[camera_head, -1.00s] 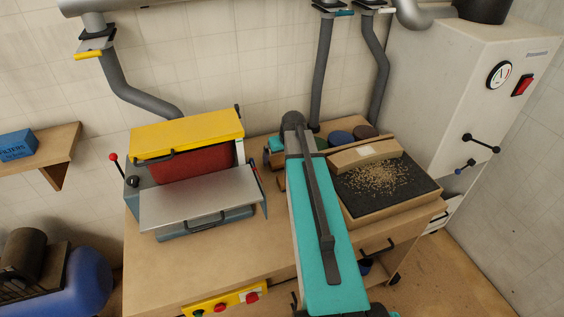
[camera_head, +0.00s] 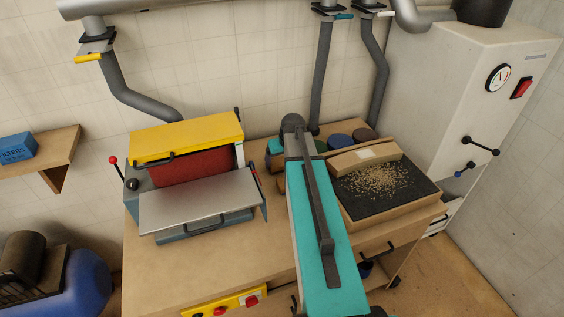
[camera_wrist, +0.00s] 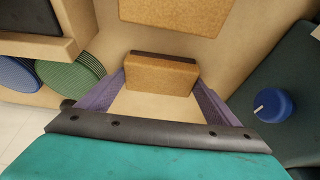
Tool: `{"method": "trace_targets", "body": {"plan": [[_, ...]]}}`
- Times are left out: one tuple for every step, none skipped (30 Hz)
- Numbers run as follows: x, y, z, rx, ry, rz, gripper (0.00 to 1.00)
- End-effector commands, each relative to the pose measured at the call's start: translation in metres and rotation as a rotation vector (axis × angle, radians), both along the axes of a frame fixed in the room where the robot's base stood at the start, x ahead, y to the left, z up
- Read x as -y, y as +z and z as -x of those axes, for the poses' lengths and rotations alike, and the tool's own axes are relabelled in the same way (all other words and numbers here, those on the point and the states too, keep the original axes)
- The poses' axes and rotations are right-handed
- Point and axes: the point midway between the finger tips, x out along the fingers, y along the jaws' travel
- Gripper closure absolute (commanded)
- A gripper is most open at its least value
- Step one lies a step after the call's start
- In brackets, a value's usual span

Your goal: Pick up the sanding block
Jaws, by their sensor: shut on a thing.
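The sanding block (camera_wrist: 160,76) is a small cork-brown block with a dark strip along its far upper edge. It shows in the wrist view between the two purple fingers of my gripper (camera_wrist: 160,85). The fingers are shut on its two ends. Whether its underside touches the bench cannot be told. In the head view my teal arm covers the block and most of the gripper.
A larger cork-brown block (camera_wrist: 175,14) lies just beyond. Blue (camera_wrist: 14,78) and green (camera_wrist: 72,82) discs and a wood-rimmed tray (camera_wrist: 82,22) are left. A dark green surface with a blue knob (camera_wrist: 272,105) is right. The yellow-topped machine (camera_head: 187,134) stands left on the bench.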

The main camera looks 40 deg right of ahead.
Motion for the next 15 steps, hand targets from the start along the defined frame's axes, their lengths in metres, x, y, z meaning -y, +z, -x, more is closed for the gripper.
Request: {"method": "trace_targets", "body": {"plan": [[0.0,0.002,0.0,0.001,0.0,0.0,0.38],[0.0,0.003,0.0,0.001,0.0,0.0,0.38],[0.0,0.005,0.0,0.001,0.0,0.0,0.38],[0.0,0.007,0.0,0.001,0.0,0.0,0.38],[0.0,0.008,0.0,0.001,0.0,0.0,0.38],[0.0,0.011,0.0,0.001,0.0,0.001,0.38],[0.0,0.014,0.0,0.002,0.0,0.001,0.38],[0.0,0.017,0.0,0.002,0.0,0.001,0.38],[0.0,0.021,0.0,0.002,0.0,0.001,0.38],[0.0,0.024,0.0,0.002,0.0,0.001,0.38],[0.0,0.027,0.0,0.002,0.0,0.001,0.38],[0.001,0.032,-0.001,0.003,0.0,0.002,0.38],[0.001,0.036,-0.001,0.003,0.0,0.002,0.38],[0.001,0.04,0.0,0.002,0.0,0.001,0.38],[0.001,0.044,0.0,0.002,-0.001,0.001,0.38]]}}
